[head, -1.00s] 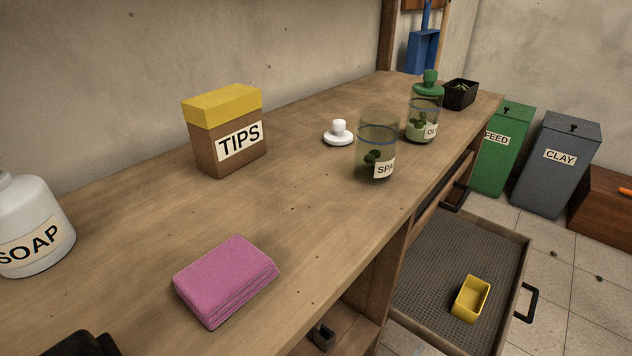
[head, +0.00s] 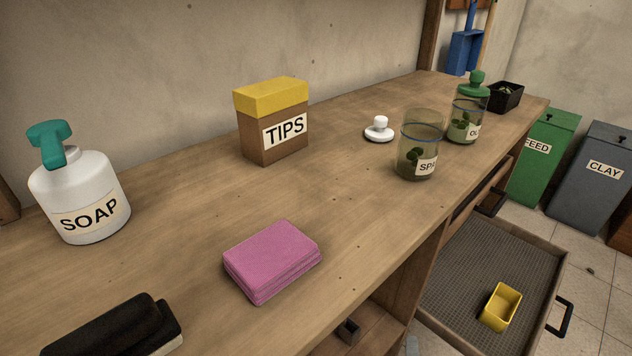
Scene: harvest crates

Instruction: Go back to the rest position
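My gripper and arm are not in the head view. The view looks along a wooden workbench (head: 345,215). On it are a white soap bottle (head: 88,195) with a teal pump, a brown tips box (head: 258,135) with a yellow top, and a folded pink cloth (head: 272,258). An open glass jar (head: 420,140) with green contents stands near a white lid (head: 379,130) that lies on the bench. Behind it is a second jar (head: 466,118), closed with a green lid.
A black brush-like block (head: 115,328) lies at the bench's near left. A drawer (head: 535,235) stands open at the right, with a yellow tray (head: 500,305) inside. A green feed bin (head: 540,165) and a grey clay bin (head: 592,180) stand beyond. A black tray (head: 505,97) is at the bench's far end.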

